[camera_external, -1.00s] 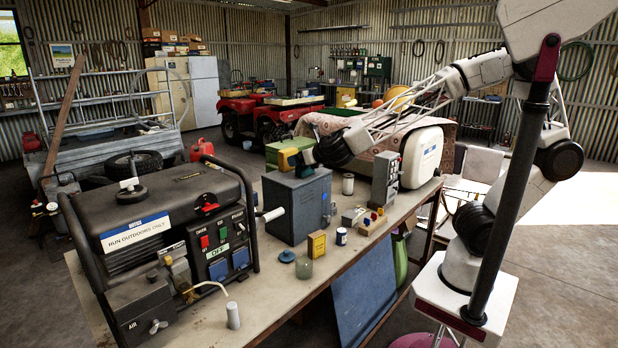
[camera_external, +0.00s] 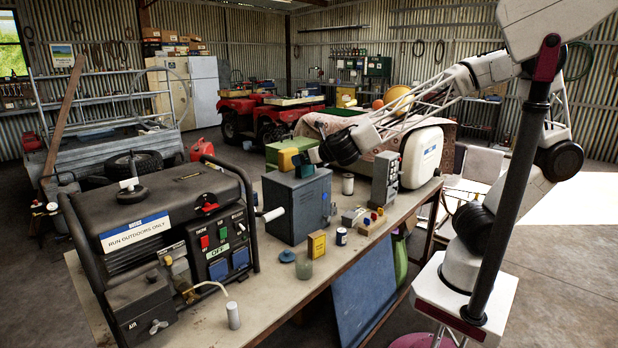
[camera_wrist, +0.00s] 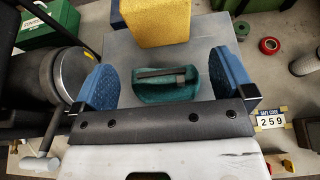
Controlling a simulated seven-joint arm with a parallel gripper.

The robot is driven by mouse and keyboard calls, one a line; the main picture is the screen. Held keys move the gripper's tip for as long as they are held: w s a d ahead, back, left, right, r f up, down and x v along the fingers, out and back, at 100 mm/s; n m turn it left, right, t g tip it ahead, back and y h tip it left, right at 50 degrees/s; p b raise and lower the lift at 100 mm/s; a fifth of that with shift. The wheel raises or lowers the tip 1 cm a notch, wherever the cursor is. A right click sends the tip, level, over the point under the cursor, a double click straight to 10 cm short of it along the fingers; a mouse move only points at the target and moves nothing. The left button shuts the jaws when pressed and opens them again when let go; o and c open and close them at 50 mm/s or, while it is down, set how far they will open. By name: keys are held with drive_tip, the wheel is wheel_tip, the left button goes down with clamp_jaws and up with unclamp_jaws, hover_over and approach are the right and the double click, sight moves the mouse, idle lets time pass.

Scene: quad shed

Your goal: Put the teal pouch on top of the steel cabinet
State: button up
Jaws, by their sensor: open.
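The teal pouch (camera_wrist: 165,84) lies on the grey top of the steel cabinet (camera_wrist: 120,48) in the wrist view, with a dark strip across it. My gripper (camera_wrist: 163,82) is open. Its blue fingers stand left and right of the pouch with a gap on each side. In the external view the cabinet (camera_external: 298,208) stands on the bench and my gripper (camera_external: 308,157) is just above its top. The pouch is hard to make out there.
A yellow block (camera_wrist: 157,22) sits on the cabinet top beyond the pouch; it also shows in the external view (camera_external: 287,159). A generator (camera_external: 165,230) stands left of the cabinet. A yellow box (camera_external: 317,244) and small jars stand in front. A white-faced machine (camera_external: 423,158) is at right.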

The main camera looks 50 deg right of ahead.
drive_tip(key=v, duration=0.9)
drive_tip(key=shift+s+d, duration=0.1)
idle(0.7)
drive_tip(key=s+d+f+m+g+h, duration=0.1)
drive_tip(key=s+d+m+g+h, duration=0.15)
drive_tip(key=d+m, duration=0.7)
drive_tip(key=s+d+m+g+h, duration=0.1)
drive_tip(key=d+m+g+h, duration=0.15)
drive_tip(key=d+m, duration=0.7)
drive_tip(key=s+d+f+m+g+y, duration=0.3)
drive_tip(key=s+d+m+g+y, duration=0.2)
drive_tip(key=s+d+m, duration=0.8)
drive_tip(key=s+m, duration=0.1)
drive_tip(key=m, duration=0.3)
drive_tip(key=shift+f+g, duration=0.15)
drive_tip(key=shift+g, duration=0.25)
